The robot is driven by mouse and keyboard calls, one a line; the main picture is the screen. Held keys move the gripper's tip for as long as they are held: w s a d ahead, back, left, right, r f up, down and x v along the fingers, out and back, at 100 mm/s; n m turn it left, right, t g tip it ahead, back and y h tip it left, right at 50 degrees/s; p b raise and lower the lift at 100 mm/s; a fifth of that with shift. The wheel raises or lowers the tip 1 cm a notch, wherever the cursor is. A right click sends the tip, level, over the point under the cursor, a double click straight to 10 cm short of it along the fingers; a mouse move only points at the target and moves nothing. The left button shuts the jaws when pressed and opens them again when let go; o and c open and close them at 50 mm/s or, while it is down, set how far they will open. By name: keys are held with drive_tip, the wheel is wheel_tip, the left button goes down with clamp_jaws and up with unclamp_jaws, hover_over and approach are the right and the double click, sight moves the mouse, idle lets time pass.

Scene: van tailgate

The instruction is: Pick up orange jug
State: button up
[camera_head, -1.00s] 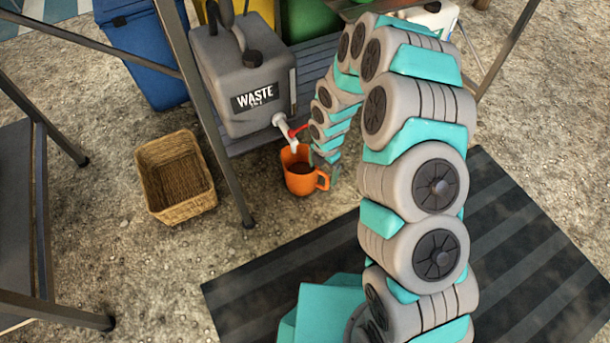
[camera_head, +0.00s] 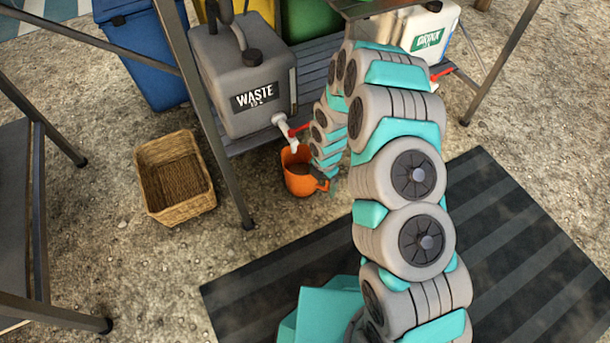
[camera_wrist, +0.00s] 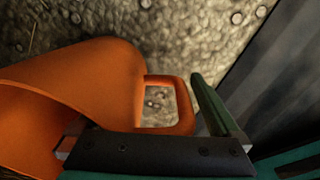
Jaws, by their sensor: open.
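The orange jug (camera_head: 297,180) stands upright on the gravel, under the spout of the grey waste canister (camera_head: 243,82). Its inside looks dark; I cannot tell what is in it. My gripper (camera_head: 328,180) is at the jug's right side, by the handle, partly hidden by my arm. In the wrist view the jug (camera_wrist: 95,85) fills the left, with its loop handle (camera_wrist: 186,105) pointing right. My gripper (camera_wrist: 145,115) is open there, one finger overlapping the jug body and the other just right of the handle. The handle appears between the fingers, not clamped.
A wicker basket (camera_head: 176,178) stands left of the jug, beyond a metal table leg (camera_head: 222,150). The spout with a red tap (camera_head: 297,130) hangs close above the jug. A white canister (camera_head: 425,38) stands on the slatted shelf at right. A dark striped mat (camera_head: 500,230) lies in front.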

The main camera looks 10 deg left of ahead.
drive_tip(key=shift+c, duration=0.4)
clamp_jaws()
idle(0.4)
